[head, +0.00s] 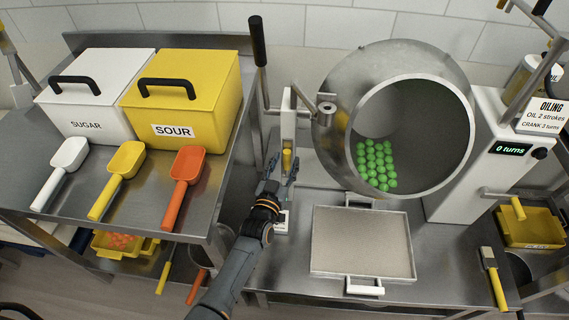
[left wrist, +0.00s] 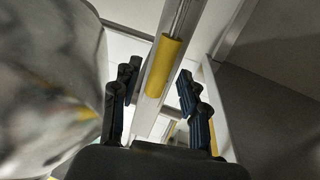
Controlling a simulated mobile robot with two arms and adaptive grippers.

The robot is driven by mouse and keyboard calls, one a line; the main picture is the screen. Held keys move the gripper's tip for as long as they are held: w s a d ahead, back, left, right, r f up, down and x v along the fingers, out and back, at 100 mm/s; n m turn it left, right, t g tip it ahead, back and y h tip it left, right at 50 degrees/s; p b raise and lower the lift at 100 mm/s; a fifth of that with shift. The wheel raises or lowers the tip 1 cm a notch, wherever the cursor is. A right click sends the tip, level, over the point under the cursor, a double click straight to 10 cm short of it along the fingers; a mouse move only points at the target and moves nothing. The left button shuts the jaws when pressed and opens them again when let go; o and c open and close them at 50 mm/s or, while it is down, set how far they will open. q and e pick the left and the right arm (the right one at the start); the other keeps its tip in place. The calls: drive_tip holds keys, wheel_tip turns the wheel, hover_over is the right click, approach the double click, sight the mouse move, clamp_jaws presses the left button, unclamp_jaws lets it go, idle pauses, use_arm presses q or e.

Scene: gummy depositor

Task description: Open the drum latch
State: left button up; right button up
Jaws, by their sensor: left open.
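The steel drum (head: 330,85) sits tilted with its round mouth facing forward and several green gummies (head: 373,166) inside. Left of it stands a white post with a yellow latch handle (head: 287,160). My left gripper (head: 279,170) is open at this yellow handle in the head view. In the left wrist view the yellow handle (left wrist: 165,66) hangs on a metal rod between the two open fingers (left wrist: 158,95), and I see no clear contact. The blurred drum (left wrist: 45,80) fills the left of that view. My right gripper is not in view.
A black-gripped lever (head: 257,42) rises above the post. A shallow tray (head: 362,243) lies below the drum. The left table holds a white SUGAR box (head: 95,95), a yellow SOUR box (head: 205,95) and coloured scoops. A brush (head: 492,275) lies at right.

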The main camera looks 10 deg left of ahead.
use_arm(q)
drive_tip(key=c, duration=0.3)
clamp_jaws()
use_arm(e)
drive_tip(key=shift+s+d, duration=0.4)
use_arm(q)
drive_tip(key=t+b, duration=0.1)
drive_tip(key=b, duration=0.1)
drive_tip(key=s+f+t+b, duration=0.1)
drive_tip(key=b, duration=0.2)
drive_tip(key=shift+s+f+m, duration=0.15)
drive_tip(key=shift+s+m, duration=0.1)
drive_tip(key=shift+m, duration=0.05)
drive_tip(key=shift+s+t+h+b, duration=0.3)
drive_tip(key=shift+h+b, duration=0.1)
drive_tip(key=shift+b, duration=0.3)
drive_tip(key=shift+r, duration=0.25)
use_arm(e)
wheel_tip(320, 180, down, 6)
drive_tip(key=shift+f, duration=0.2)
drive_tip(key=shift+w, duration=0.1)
